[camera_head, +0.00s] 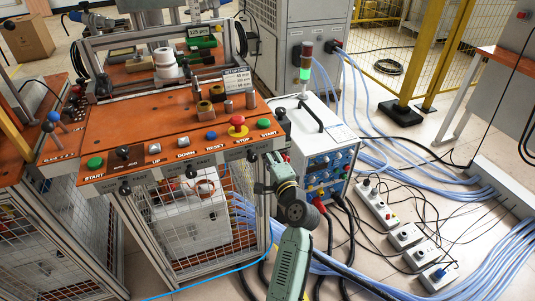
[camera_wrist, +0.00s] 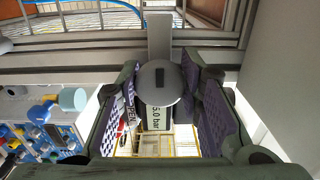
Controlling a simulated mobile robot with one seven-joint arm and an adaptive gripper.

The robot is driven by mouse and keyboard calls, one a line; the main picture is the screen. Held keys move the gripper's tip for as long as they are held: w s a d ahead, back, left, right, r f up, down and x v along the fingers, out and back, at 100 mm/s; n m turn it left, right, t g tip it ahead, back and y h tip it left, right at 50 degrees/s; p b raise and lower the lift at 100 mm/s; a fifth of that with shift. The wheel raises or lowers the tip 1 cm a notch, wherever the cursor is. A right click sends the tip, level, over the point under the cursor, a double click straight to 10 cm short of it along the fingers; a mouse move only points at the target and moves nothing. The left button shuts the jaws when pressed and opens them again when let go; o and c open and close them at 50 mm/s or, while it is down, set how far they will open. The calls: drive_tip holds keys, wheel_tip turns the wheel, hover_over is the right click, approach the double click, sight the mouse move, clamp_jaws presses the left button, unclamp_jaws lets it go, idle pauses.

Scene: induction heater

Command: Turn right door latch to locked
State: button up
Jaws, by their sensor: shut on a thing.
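In the wrist view, the right door latch (camera_wrist: 158,84) is a grey round knob with a dark slot, with a flat grey plate standing up behind it. My gripper (camera_wrist: 166,92) has its two dark ridged pads on either side of the knob, shut on it. In the head view, my gripper (camera_head: 268,178) is at the right front corner of the orange-topped machine, just below the panel edge. It hides the latch there. Whether the latch is at locked or unlocked cannot be read.
The orange control panel (camera_head: 165,125) with its buttons lies just above my gripper. The mesh cage door (camera_head: 195,220) is to its left. A white power unit (camera_head: 325,150) with blue knobs stands close to the right. Cables and power strips (camera_head: 378,205) cover the floor at right.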

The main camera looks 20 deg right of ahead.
drive_tip(key=shift+r, duration=0.1)
drive_tip(key=o, duration=1.2)
drive_tip(key=shift+c, duration=0.2)
drive_tip(key=s, duration=1.2)
drive_tip(key=shift+d, duration=0.15)
